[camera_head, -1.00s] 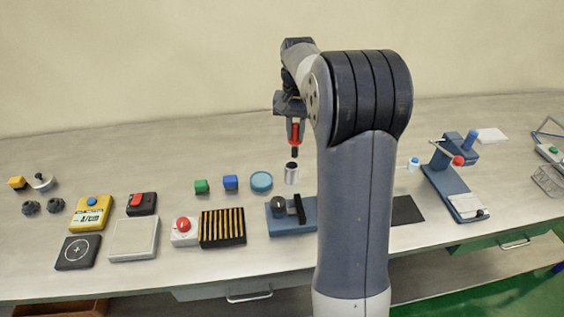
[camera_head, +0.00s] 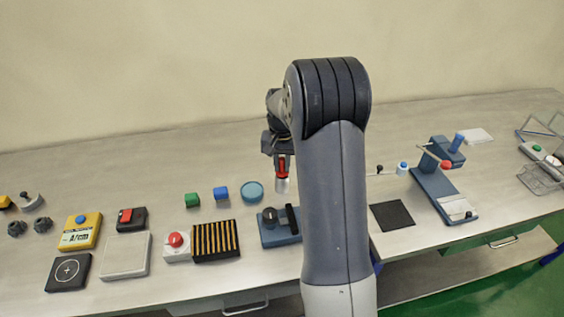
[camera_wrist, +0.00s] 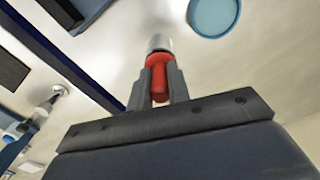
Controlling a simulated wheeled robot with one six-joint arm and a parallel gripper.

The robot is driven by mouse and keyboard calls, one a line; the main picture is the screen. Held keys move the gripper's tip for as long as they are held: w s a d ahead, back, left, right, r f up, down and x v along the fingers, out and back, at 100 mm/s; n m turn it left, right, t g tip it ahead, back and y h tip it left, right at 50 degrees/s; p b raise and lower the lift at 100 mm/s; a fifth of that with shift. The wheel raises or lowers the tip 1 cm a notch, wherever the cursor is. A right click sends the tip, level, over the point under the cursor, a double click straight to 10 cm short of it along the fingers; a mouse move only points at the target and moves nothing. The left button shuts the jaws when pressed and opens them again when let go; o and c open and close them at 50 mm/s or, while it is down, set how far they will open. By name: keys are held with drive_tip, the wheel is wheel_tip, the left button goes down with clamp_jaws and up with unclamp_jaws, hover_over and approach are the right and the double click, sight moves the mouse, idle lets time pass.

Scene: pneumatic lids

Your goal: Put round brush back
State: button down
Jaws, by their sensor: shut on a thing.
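The round brush has a red handle (camera_head: 282,169) and stands upright in my gripper (camera_head: 281,158). The handle also shows in the wrist view (camera_wrist: 159,84), between the two grey fingers (camera_wrist: 160,78), which are shut on it. I cannot tell whether the handle rests on the holder's rim.
A blue fixture (camera_head: 272,238) stands in front. A black mat (camera_head: 392,215) and a blue press-like stand (camera_head: 432,182) are to the right.

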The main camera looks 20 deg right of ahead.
drive_tip(key=shift+f+b, duration=0.35)
drive_tip(key=shift+f, duration=0.15)
drive_tip(key=c, duration=1.3)
unclamp_jaws()
drive_tip(key=shift+r, duration=0.1)
drive_tip(key=shift+c, duration=0.2)
wheel_tip(320, 180, up, 13)
drive_tip(key=shift+b, duration=0.35)
